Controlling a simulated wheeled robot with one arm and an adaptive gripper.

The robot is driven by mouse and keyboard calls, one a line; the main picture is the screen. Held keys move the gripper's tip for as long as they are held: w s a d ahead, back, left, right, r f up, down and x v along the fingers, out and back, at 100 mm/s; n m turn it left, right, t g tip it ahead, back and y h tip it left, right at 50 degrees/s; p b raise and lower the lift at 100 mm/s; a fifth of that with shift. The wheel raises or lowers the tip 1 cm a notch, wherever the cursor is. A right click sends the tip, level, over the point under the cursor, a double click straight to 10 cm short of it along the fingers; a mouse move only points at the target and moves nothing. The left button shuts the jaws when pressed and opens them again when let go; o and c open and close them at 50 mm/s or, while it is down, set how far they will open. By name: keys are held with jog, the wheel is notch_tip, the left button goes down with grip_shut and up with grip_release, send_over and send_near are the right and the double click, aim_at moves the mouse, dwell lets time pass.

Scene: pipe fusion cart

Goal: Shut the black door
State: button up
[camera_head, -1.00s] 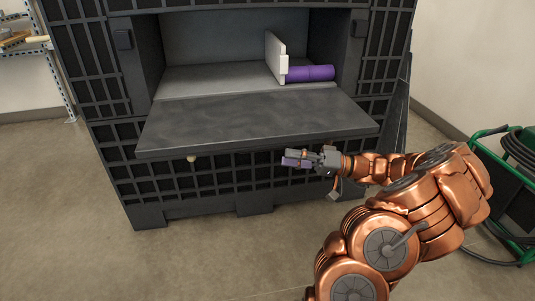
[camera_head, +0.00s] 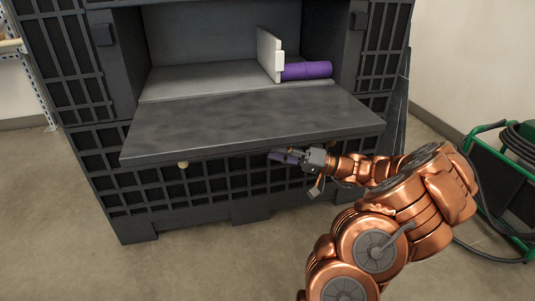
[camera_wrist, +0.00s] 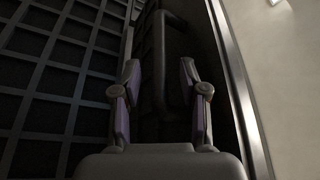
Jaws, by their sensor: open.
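The black door (camera_head: 250,122) is a flat panel folded down from the front of a black crate-like cabinet. It lies open, roughly level, and sticks out towards me. A small pale knob (camera_head: 183,165) shows below its front edge at the left. My gripper (camera_head: 283,156) is just under the door's front edge, right of the middle, its fingertips partly hidden by the edge. In the wrist view my gripper (camera_wrist: 160,105) is open with nothing between its fingers. The cabinet's grid wall is at the left there, and the dark underside of the door is ahead.
Inside the cabinet are a white upright divider (camera_head: 270,54) and a purple cylinder (camera_head: 306,71), both behind the door panel. A green-framed cart (camera_head: 505,190) with black hose stands at the right. The floor in front at the left is clear.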

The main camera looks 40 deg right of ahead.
aim_at(267, 150)
jog(key=shift+b+x, duration=0.4)
jog(key=shift+x, duration=1.2)
grip_shut()
